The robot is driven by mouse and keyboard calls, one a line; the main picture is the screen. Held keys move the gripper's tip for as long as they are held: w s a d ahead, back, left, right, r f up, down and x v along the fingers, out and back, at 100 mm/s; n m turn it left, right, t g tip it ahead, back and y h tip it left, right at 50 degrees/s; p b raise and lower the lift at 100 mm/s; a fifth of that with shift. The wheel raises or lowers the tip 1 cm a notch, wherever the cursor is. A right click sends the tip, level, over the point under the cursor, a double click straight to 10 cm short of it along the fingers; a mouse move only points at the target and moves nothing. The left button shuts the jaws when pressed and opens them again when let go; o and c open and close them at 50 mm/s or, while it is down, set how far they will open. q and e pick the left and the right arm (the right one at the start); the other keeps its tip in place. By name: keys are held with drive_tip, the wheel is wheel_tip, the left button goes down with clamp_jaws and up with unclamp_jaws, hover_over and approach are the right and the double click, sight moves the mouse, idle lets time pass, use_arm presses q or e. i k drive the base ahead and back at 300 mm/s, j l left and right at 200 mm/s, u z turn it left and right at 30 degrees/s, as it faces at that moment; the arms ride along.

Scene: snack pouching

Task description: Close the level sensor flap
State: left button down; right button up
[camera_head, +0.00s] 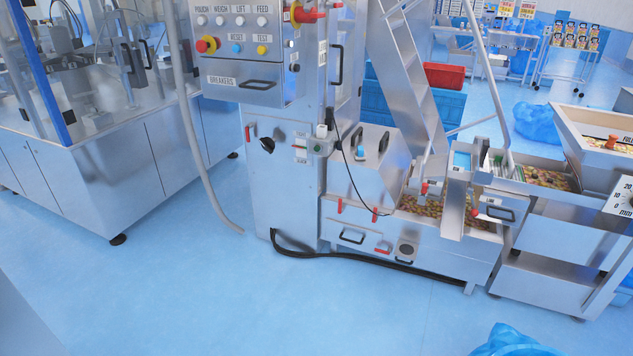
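I cannot tell for certain which part is the level sensor flap; no label naming it is readable. A steel feed hopper (345,222) stands at the foot of the inclined conveyor, with snacks (425,206) in its open right part. A sloped steel cover (372,165) with dark fittings on top is at its left. A narrow steel panel (455,212) slants down at the hopper's right part, below a blue-topped piece (462,160). A black cable (352,185) runs from the cabinet side toward the hopper. Neither of my grippers is in view.
A control cabinet (285,185) with buttons stands left of the hopper. A black hose (360,262) lies along the hopper's base. Another snack-filled machine (545,180) stands at the right. A blue bag (512,342) is at the bottom edge. The blue floor (230,300) in front is clear.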

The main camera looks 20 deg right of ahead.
sight(405, 249)
drive_tip(key=i+z, duration=0.2)
drive_tip(key=i, duration=0.4)
drive_tip(key=i+j+z, duration=0.2)
drive_tip(key=i, duration=0.4)
drive_tip(key=i+l+u, duration=0.35)
drive_tip(key=i+u, duration=0.2)
drive_tip(key=i+l+u, duration=0.1)
drive_tip(key=u, duration=0.75)
drive_tip(key=i+l+u, duration=0.1)
drive_tip(key=u, duration=0.7)
drive_tip(key=l+u, duration=0.2)
drive_tip(key=u, duration=0.65)
drive_tip(key=l+u, duration=0.15)
drive_tip(key=u, duration=0.65)
drive_tip(key=k+l+u, duration=0.1)
drive_tip(key=u, duration=0.75)
drive_tip(key=k+l+u, duration=0.1)
drive_tip(key=u, duration=0.7)
drive_tip(key=k+u, duration=0.15)
drive_tip(key=u, duration=0.7)
drive_tip(key=k+u, duration=0.1)
drive_tip(key=u, duration=0.7)
